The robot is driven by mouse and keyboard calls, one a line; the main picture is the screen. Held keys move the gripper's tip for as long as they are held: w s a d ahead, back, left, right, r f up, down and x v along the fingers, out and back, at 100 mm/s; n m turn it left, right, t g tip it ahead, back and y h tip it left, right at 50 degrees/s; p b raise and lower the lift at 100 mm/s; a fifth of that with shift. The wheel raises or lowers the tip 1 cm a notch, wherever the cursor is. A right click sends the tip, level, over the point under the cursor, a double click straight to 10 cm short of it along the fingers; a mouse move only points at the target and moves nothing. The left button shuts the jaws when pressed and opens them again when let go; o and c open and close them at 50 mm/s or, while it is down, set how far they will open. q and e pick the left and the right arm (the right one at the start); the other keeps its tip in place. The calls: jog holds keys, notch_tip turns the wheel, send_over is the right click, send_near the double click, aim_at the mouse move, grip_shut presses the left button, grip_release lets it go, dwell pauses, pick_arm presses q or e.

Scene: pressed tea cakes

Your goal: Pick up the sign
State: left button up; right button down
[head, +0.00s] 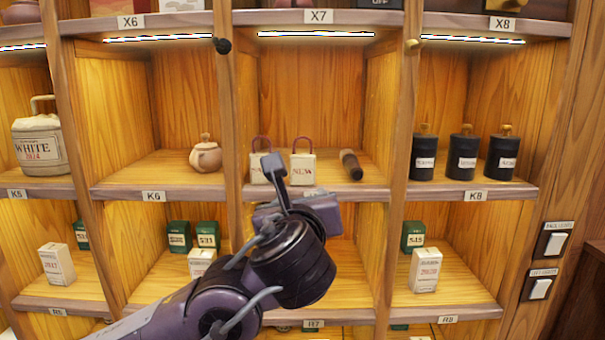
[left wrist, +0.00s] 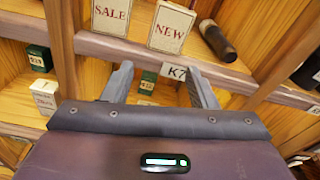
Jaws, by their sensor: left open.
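Two small white signs with red loop handles stand on the middle shelf K7. The left one, SALE (head: 258,168), is partly hidden behind my gripper in the head view; it also shows in the left wrist view (left wrist: 110,14). The right one, NEW (head: 303,169), stands beside it and also shows in the left wrist view (left wrist: 172,27). My left gripper (head: 275,175) is in front of the shelf edge, near the signs. In the left wrist view its two fingers (left wrist: 161,82) are apart with nothing between them, below the signs. My right gripper is not in view.
A dark brown cylinder (head: 350,164) lies right of the signs. Wooden dividers flank the bay. The K7 label (left wrist: 174,71) is on the shelf edge.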

aim_at(303, 164)
pick_arm(q)
jog(key=w+r+p, duration=0.1)
jog(key=w, duration=0.1)
jog(key=w+r+m+p, duration=0.1)
jog(key=w+r+p, duration=0.1)
jog(key=w+r+m+t+p, duration=0.1)
jog(key=w, duration=0.1)
jog(key=shift+w+d+r+y+p, duration=0.15)
jog(key=shift+w+y+p, duration=0.15)
jog(key=shift+w+p, duration=0.1)
jog(key=shift+w, duration=0.3)
jog(key=shift+c, duration=0.4)
jog(key=c, duration=0.7)
jog(key=shift+o, duration=0.2)
notch_tip(303, 164, up, 10)
jog(key=shift+f+b, duration=0.1)
jog(key=shift+b, duration=0.9)
